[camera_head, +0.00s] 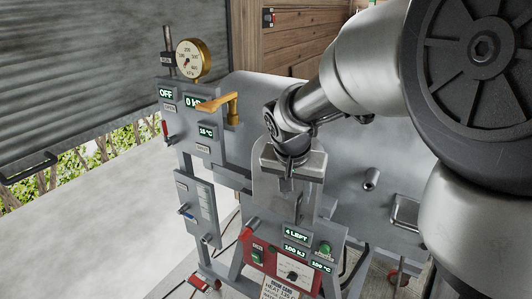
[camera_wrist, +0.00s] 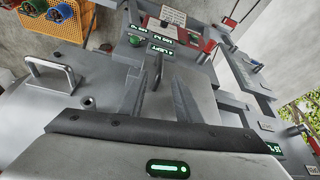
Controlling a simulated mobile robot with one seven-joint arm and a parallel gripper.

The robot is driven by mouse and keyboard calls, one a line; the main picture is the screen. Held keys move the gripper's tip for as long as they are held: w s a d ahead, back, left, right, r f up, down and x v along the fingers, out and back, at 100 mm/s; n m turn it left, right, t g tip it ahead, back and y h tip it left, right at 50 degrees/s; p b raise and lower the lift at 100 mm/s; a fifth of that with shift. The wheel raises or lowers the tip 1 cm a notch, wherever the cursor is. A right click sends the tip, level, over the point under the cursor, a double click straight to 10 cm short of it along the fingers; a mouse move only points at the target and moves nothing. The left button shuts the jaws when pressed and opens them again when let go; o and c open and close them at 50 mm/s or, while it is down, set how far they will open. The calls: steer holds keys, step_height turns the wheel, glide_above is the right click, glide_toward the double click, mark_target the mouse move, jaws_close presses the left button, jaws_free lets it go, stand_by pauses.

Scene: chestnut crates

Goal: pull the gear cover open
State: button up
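A silver bar handle (camera_head: 405,212) stands out from a grey cover panel (camera_head: 350,185) at the right of the machine; I take this panel to be the gear cover, though no label shows. In the wrist view the handle (camera_wrist: 52,76) is at the upper left, on flat grey metal. The panel looks closed against the machine. My gripper (camera_head: 293,205) points down over the machine's middle, left of the handle and apart from it. In the wrist view its two fingers (camera_wrist: 158,88) are spread with nothing between them. My arm hides part of the panel.
A red and grey control box (camera_head: 285,262) with green displays stands just below my gripper. A yellow lever (camera_head: 218,104) and a round gauge (camera_head: 193,60) are at the left. A short round stub (camera_head: 371,179) sticks out left of the handle. A yellow rack (camera_wrist: 55,22) shows in the wrist view.

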mark_target(297, 211)
steer(key=x, duration=1.2)
steer(key=shift+s, duration=0.1)
jaws_close()
